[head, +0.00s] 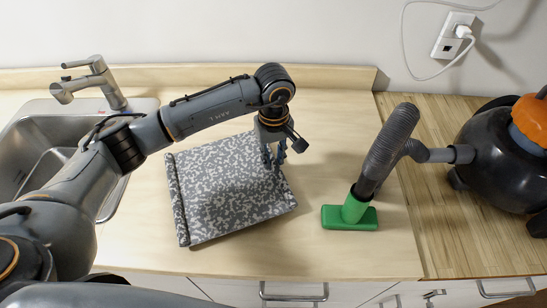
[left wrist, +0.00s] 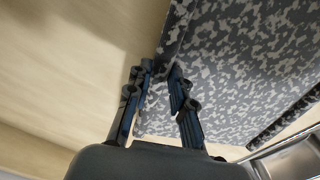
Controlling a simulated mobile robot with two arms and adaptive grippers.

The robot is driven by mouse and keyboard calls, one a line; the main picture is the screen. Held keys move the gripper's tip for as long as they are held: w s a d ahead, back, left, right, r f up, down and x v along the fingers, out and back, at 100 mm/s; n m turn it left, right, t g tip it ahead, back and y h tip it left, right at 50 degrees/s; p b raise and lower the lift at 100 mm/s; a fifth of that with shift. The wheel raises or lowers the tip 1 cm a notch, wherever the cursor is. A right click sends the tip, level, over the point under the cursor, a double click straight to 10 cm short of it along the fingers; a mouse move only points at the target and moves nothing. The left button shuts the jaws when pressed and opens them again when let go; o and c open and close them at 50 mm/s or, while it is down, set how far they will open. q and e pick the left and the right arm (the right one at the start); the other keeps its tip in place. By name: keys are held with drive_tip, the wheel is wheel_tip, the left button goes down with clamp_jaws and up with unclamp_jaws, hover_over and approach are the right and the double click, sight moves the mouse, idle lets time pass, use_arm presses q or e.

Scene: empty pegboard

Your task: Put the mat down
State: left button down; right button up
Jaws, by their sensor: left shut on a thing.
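The mat (head: 225,195) is grey with a white speckle and lies over the light wooden counter, left of centre in the head view. Its left edge looks rolled or folded. My left gripper (head: 273,163) is at the mat's right edge, pointing down, shut on that edge. In the left wrist view the mat (left wrist: 235,70) fills the right side, and its edge runs between the two fingers of my left gripper (left wrist: 160,88). I cannot tell whether the mat touches the counter everywhere. My right gripper is not in view.
A sink (head: 40,140) with a tap (head: 90,82) is at the left. A green vacuum nozzle (head: 350,217) with a grey hose (head: 388,145) stands right of the mat. A black and orange vacuum (head: 505,150) is at the far right. The counter's front strip (head: 290,258) is clear.

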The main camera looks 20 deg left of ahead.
use_arm(q)
drive_tip(key=shift+f, duration=0.95)
drive_tip(key=c, duration=1.3)
unclamp_jaws()
drive_tip(key=shift+o, duration=0.7)
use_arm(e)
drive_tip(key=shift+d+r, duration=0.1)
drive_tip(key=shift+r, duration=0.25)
use_arm(q)
wheel_tip(320, 180, up, 12)
drive_tip(key=b, duration=0.2)
drive_tip(key=shift+b, duration=0.4)
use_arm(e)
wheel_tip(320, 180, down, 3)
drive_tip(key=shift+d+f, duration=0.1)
